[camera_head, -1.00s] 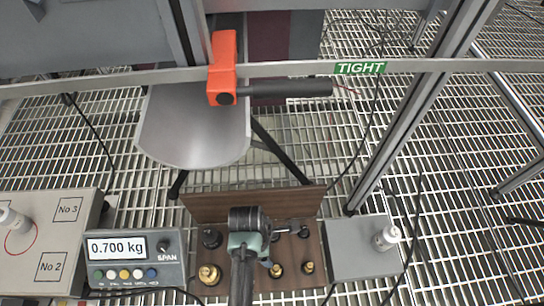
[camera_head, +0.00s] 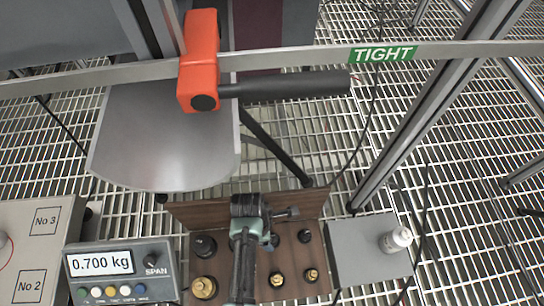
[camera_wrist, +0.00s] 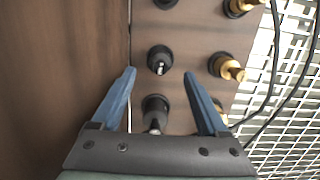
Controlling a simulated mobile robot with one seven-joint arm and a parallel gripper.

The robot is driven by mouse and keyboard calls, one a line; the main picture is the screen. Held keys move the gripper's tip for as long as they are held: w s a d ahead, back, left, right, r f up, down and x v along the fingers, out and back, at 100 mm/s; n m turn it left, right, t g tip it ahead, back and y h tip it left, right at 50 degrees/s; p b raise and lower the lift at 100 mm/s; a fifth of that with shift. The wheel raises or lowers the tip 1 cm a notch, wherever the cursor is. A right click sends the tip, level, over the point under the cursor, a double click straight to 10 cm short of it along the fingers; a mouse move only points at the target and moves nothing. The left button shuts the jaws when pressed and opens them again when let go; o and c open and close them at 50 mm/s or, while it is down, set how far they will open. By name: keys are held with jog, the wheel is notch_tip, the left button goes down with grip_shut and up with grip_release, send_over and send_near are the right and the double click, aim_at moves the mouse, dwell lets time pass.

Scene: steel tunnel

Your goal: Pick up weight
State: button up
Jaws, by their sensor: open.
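Several black and brass weights stand on a wooden board (camera_head: 322,262) with an upright wooden back. A large brass weight (camera_head: 203,287) and a black weight (camera_head: 203,245) stand at its left. Smaller brass weights (camera_head: 276,279) are at the front, and a small black weight (camera_head: 305,236) is at the right. My gripper (camera_wrist: 159,73) is open over the board and hides part of it in the head view. In the wrist view, a black weight (camera_wrist: 158,60) with a shiny top lies between the fingertips. Another black weight (camera_wrist: 154,112) shows nearer the palm. A brass weight (camera_wrist: 227,67) is right of the fingers.
A display box (camera_head: 122,268) reading 0.700 kg stands left of the board. An orange bracket (camera_head: 199,60) with a black bar and a rail (camera_head: 300,57) cross behind. Cables lie on the grating.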

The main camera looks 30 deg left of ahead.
aim_at(274, 238)
jog(key=shift+w+d+f+b, duration=0.15)
jog(key=shift+d+f+b, duration=0.1)
jog(key=shift+f+b, duration=0.75)
jog(key=shift+w+d+f+b, duration=0.15)
jog(key=shift+d+f+b, duration=0.05)
jog(key=shift+f+b, duration=0.8)
jog(key=shift+w+d+f+b, duration=0.15)
jog(key=shift+d+f+b, duration=0.1)
jog(key=shift+f+b, duration=0.7)
grip_shut()
